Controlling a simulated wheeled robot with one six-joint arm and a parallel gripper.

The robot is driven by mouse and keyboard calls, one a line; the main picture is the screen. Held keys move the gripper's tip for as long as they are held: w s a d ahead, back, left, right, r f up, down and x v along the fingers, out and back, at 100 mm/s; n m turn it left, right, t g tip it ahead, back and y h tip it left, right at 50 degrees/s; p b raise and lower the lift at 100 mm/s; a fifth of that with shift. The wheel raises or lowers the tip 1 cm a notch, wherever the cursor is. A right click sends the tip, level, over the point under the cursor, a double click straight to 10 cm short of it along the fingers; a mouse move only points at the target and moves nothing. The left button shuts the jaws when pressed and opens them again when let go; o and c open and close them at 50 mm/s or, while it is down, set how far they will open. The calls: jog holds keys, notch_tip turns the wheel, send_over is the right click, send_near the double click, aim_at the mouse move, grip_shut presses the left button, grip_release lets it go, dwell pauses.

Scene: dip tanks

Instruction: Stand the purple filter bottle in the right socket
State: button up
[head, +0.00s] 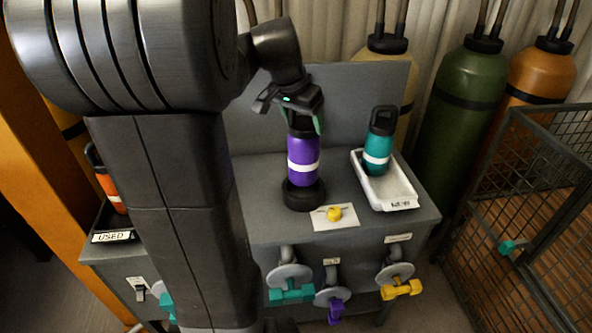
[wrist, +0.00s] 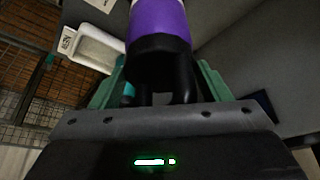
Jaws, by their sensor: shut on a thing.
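The purple filter bottle (head: 303,163), with a white band and black cap, is upright in the head view. Its base meets a round black socket (head: 303,197) on the grey bench; I cannot tell whether it is fully seated. My gripper (head: 304,122) is shut on the bottle's black top from above. In the wrist view the bottle (wrist: 158,18) sits between my green fingers (wrist: 160,85), its black handle toward the camera. No other socket shows; my arm hides the bench to the left.
A teal bottle (head: 379,145) stands in a white tray (head: 402,203) marked NEW at right. An orange bottle (head: 108,186) is at left, by a USED label (head: 112,237). Valves (head: 333,300) line the bench front.

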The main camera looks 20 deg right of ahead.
aim_at(302, 143)
jog(key=shift+f, duration=3.6)
jog(key=shift+f+b, duration=0.1)
jog(key=shift+b, duration=0.25)
jog(key=o, duration=1.8)
jog(key=shift+o, duration=0.2)
jog(key=shift+r, duration=0.3)
jog(key=p+v, duration=0.1)
jog(key=v, duration=1)
jog(key=shift+s+a+r, duration=0.1)
jog(key=shift+r, duration=0.15)
